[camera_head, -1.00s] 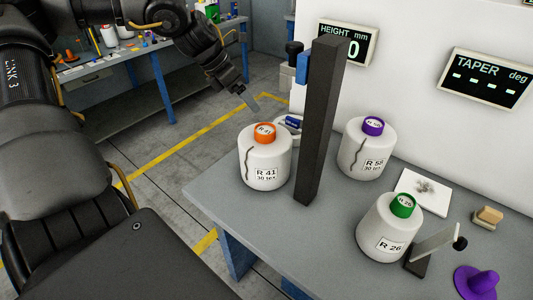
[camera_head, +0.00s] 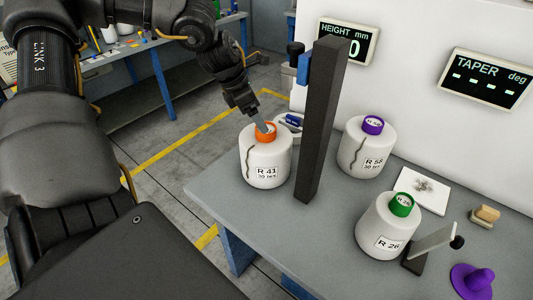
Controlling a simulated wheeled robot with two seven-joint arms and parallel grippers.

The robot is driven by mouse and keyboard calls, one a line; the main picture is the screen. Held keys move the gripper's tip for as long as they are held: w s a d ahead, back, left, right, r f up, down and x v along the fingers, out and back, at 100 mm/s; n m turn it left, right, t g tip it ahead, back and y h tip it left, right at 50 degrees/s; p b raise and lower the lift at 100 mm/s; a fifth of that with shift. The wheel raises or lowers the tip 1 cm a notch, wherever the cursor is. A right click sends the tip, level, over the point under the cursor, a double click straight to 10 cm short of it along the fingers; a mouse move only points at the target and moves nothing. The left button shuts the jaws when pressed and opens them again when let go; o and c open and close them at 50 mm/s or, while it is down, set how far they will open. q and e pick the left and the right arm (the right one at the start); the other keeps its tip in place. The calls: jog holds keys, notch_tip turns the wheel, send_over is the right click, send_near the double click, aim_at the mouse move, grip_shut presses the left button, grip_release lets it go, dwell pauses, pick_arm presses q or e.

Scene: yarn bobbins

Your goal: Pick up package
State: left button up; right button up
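Three white yarn packages stand upright on the grey table. The package with an orange core cap, labelled R 41 (camera_head: 265,158), stands at the left. My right gripper is out of view.
A tall dark post (camera_head: 321,120) rises right of R 41. A white pad (camera_head: 424,191), tan block (camera_head: 485,216), small stand (camera_head: 428,250) and purple cone (camera_head: 473,281) lie right.

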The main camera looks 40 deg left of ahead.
aim_at(266, 151)
pick_arm(q)
jog(key=shift+w+d+f+p, duration=0.15)
jog(key=shift+f+p, duration=0.35)
jog(key=p+x, duration=0.1)
jog(key=x, duration=0.2)
jog(key=shift+w, duration=0.15)
jog(key=shift+w+f, duration=0.15)
jog(key=shift+f, duration=0.35)
jog(key=shift+c, duration=0.3)
grip_shut()
jog(key=shift+w+r, duration=0.1)
jog(key=shift+w, duration=0.05)
